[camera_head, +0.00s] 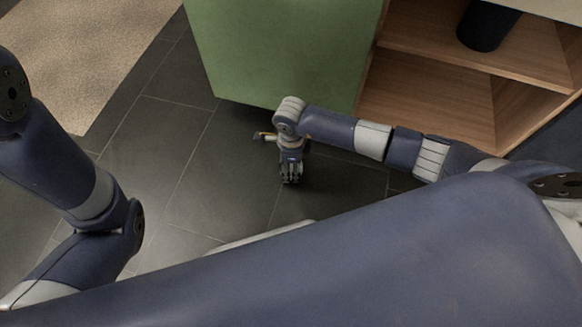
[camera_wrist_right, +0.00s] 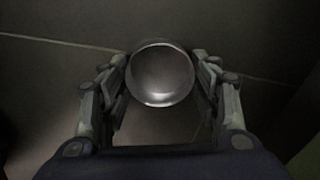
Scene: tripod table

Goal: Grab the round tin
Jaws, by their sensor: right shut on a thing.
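A round tin (camera_wrist_right: 161,72) with a smooth, shiny metal top shows in the right wrist view. It sits between the two fingers of my right gripper (camera_wrist_right: 160,90), which are closed against its sides. In the head view my right gripper (camera_head: 291,178) points down low over the dark tiled floor, in front of the green panel. The tin cannot be made out in the head view. My left arm comes in from the left, but its gripper is not in view.
A green cabinet panel (camera_head: 280,45) stands behind my right gripper. A wooden shelf unit (camera_head: 430,90) with a dark cylindrical container (camera_head: 484,28) is at the right. A beige rug (camera_head: 75,55) lies at the upper left. Dark tiled floor (camera_head: 175,170) is clear to the left of the gripper.

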